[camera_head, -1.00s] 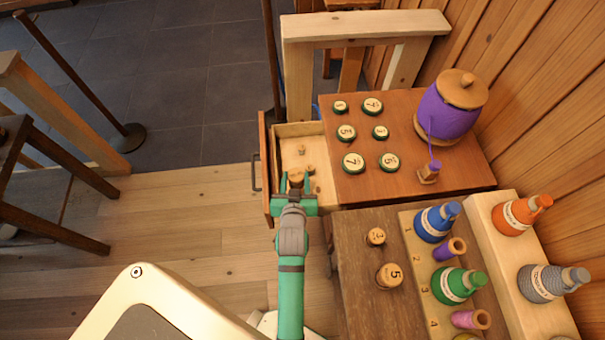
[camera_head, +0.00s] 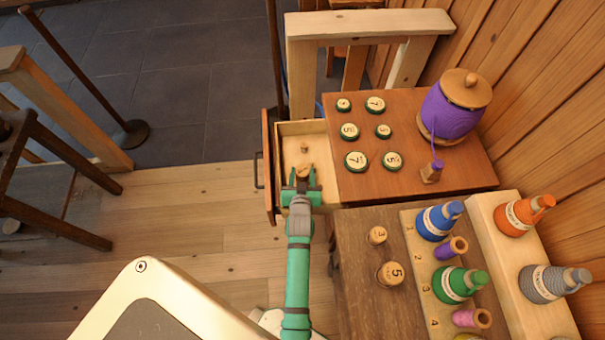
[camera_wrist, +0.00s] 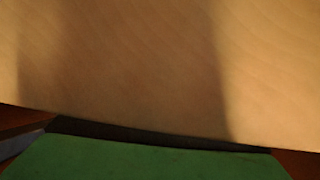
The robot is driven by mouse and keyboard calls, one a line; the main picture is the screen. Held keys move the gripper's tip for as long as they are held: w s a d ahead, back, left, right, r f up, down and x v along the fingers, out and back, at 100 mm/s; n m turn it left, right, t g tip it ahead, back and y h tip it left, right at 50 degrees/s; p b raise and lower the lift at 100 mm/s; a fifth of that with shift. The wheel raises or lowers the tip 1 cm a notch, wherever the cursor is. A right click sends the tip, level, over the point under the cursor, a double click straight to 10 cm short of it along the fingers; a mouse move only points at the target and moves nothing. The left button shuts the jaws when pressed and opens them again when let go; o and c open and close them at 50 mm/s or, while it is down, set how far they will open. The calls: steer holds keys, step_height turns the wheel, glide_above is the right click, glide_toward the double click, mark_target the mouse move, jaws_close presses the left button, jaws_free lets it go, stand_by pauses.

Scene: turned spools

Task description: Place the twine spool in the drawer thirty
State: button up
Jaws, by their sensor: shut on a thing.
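The pulled-out drawer (camera_head: 286,160) of pale wood sticks out from the left side of a reddish-brown cabinet (camera_head: 402,180). No number on it is readable. My green gripper (camera_head: 302,186) is over the near part of the drawer, its fingers on either side of a small tan, round-topped thing, taken to be the twine spool (camera_head: 303,171). Its lower part is hidden, so I cannot tell whether it touches the drawer floor. In the wrist view a pale wooden surface fills most of the picture, above a green part of my gripper.
A small wooden knob-like piece (camera_head: 304,147) is in the drawer. Several numbered discs (camera_head: 356,161) and a purple twine jar (camera_head: 452,108) stand on the cabinet. A lower table (camera_head: 360,285) holds numbered wooden pieces and coloured spools.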

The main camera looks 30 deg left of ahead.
steer(key=o, duration=1.1)
steer(key=shift+f, duration=0.1)
steer(key=v, duration=1.2)
